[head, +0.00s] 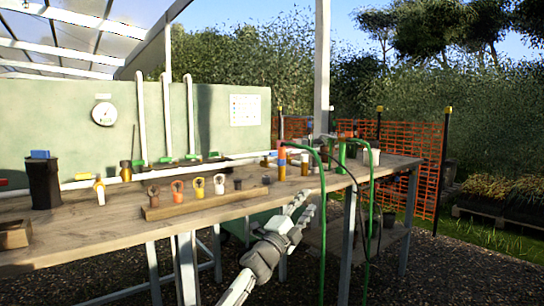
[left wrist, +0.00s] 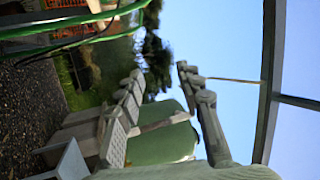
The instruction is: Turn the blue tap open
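A blue block-shaped piece (head: 40,154), possibly the blue tap, sits on a dark upright box at the left of the bench in the head view. Another blue part (head: 281,159) shows on an upright orange-topped fitting near the bench's right half. I cannot tell for sure which one is the tap. My left gripper (head: 304,205) is in front of the bench's front edge, below and right of that fitting, apart from both blue parts. In the left wrist view its two fingers (left wrist: 165,88) stand apart with nothing held between them. My right gripper is not in view.
The wooden bench (head: 75,237) carries a wooden strip (head: 205,203) with several coloured ring-topped fittings. A white pipe with green-handled valves (head: 137,163) runs along the back. Green hoses (head: 323,215) hang over the front edge right of my left gripper. An orange fence (head: 410,150) stands behind.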

